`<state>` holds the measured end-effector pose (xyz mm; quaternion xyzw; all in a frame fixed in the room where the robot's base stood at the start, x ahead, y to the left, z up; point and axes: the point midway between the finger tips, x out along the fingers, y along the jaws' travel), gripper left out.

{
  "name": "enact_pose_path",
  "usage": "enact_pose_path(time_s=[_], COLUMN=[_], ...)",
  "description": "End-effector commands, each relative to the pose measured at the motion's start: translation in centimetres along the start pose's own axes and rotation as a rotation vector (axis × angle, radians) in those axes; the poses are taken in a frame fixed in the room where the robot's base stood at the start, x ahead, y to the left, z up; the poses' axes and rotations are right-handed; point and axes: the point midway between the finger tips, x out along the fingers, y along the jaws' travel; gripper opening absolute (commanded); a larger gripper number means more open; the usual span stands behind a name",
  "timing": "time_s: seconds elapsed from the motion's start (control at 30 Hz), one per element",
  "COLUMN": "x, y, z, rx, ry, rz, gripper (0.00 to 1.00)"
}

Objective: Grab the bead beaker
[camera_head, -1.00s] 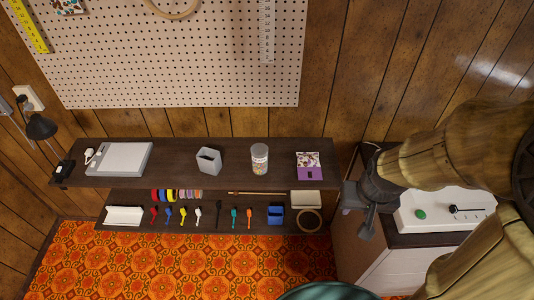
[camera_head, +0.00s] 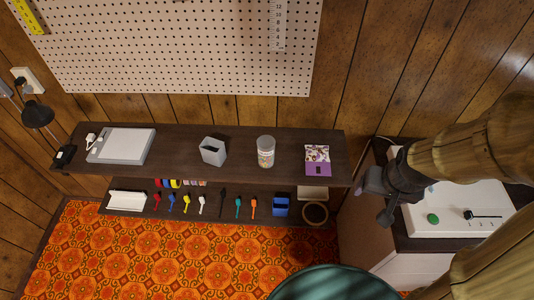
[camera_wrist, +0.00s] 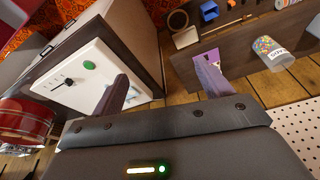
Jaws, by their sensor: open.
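The bead beaker (camera_head: 265,152) is a clear, pale-rimmed cup with multicoloured beads in it. It stands upright on the dark upper shelf (camera_head: 180,150), right of its middle. In the wrist view the beaker (camera_wrist: 272,50) shows at the upper right with a white label, beyond the right finger. My gripper (camera_head: 376,200) is beyond the shelf's right end, near the white-topped cabinet, apart from the beaker. In the wrist view its two fingers (camera_wrist: 165,82) are spread wide with nothing between them.
A grey square cup (camera_head: 213,151) stands left of the beaker, and a purple packet (camera_head: 318,160) lies right of it. A lower shelf holds several small tools. A pegboard (camera_head: 190,50) hangs behind.

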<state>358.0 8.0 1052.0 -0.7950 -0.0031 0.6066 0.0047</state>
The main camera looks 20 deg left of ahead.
Motion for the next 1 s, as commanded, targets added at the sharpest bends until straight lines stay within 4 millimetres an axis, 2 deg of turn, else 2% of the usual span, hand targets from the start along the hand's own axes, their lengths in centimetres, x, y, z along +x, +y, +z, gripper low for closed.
enact_pose_path(time_s=[0.3, 0.53, 0.77, 1.0], x=[8.9, 14.7, 19.1, 21.8], y=[-6.0, -10.4, -14.8, -19.5], z=[-4.4, -6.5, -6.7, -4.8], rx=[0.018, 0.036, 0.004, -0.090], ry=[0.224, 0.437, 0.667, 0.926], rz=[-0.057, -0.084, -0.119, -0.194], gripper=[0.78, 0.78, 0.78, 0.78])
